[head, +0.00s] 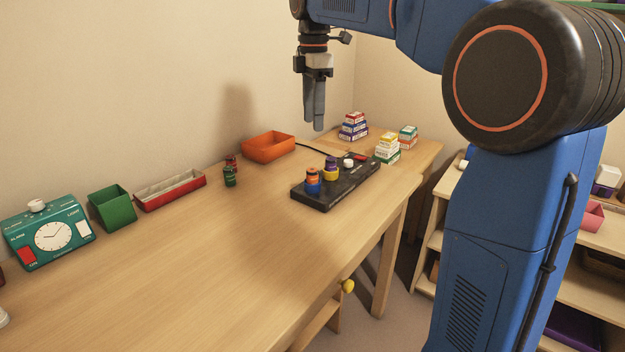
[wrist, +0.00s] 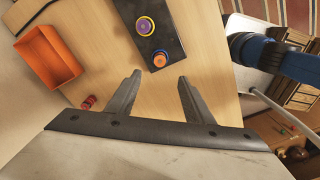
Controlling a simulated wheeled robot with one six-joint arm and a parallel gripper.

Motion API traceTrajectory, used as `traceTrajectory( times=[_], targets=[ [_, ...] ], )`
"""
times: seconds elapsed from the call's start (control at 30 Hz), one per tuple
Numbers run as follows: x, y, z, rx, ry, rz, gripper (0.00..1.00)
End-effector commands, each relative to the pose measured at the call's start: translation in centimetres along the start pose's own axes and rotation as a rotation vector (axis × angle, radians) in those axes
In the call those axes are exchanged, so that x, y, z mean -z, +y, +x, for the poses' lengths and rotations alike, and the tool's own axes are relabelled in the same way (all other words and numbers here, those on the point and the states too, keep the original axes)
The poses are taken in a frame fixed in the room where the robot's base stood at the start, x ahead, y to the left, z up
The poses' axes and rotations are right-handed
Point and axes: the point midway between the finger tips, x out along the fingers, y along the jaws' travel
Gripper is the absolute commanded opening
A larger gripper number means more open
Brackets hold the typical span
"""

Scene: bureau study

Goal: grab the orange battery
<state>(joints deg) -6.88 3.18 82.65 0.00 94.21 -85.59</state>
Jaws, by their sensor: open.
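The orange battery (head: 312,174) stands upright in a blue ring on the black charger block (head: 325,203), at its near left end. In the wrist view the orange battery (wrist: 159,60) shows from above, just beyond the gap between my fingertips. My gripper (head: 316,128) is open and empty, pointing down, high above the table. In the wrist view the two fingers of my gripper (wrist: 159,79) stand apart with bare table between them. A purple battery (head: 331,163) in a yellow ring stands right behind the orange one, and shows in the wrist view (wrist: 144,25).
An orange bin (head: 268,148) stands by the wall. Dark green and red batteries (head: 230,176) stand left of the charger. Small stacked boxes (head: 387,148) stand behind it. A red tray, a green bin and a teal clock (head: 48,236) line the wall. The table front is clear.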

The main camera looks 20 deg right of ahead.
Motion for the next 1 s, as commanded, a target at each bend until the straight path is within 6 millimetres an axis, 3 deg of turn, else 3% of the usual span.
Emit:
traceTrajectory(
  times=[0.5, 0.83, 1.0],
  targets=[
    [0.0, -0.1, 8.9, 0.001, 0.0, 0.002, 0.47],
    [0.2, -0.1, 11.2, 0.001, 0.0, 0.002, 0.47],
    [0.5, -0.1, 13.5, 0.002, 0.0, 0.001, 0.47]
  ],
)
